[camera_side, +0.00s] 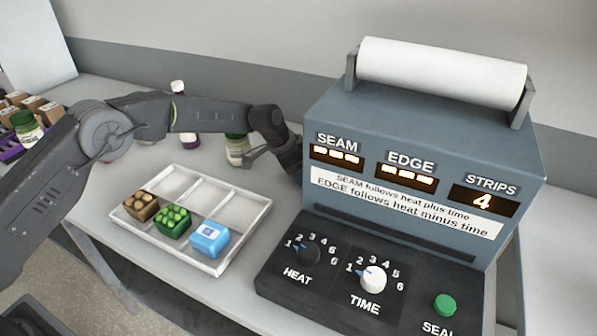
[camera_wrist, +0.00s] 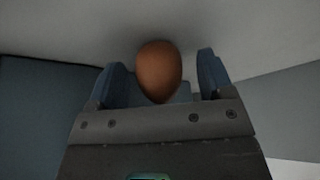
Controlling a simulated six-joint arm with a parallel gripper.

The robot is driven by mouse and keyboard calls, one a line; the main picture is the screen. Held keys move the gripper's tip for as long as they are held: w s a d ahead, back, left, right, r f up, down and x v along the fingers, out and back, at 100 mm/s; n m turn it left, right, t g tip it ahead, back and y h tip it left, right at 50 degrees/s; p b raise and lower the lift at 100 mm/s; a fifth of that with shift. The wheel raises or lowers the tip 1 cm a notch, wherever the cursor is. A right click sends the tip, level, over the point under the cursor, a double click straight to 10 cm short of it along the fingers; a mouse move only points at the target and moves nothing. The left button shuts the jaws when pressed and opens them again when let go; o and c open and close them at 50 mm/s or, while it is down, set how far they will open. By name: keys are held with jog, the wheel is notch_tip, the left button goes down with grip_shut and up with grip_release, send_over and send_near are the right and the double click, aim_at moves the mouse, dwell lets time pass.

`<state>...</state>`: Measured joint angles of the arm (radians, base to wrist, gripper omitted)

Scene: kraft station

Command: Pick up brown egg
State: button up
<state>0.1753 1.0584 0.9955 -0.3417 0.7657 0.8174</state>
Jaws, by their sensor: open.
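The brown egg (camera_wrist: 158,72) shows in the wrist view, between the two blue fingers of my gripper (camera_wrist: 160,84). A gap shows on each side of the egg, so the fingers look apart from it. My gripper is open. In the side view, the end of my arm (camera_side: 285,155) reaches down at the left side of the blue-grey machine. The egg cannot be seen in the side view, and my fingertips are largely hidden there.
The blue-grey sealing machine (camera_side: 420,130) stands close to the right of my gripper. A white compartment tray (camera_side: 232,212) with a brown, a green (camera_side: 172,222) and a blue pack (camera_side: 209,238) lies in front. A jar (camera_side: 237,150) and a bottle (camera_side: 189,139) stand behind.

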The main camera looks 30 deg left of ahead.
jog(key=shift+f, duration=0.1)
jog(key=c, duration=0.8)
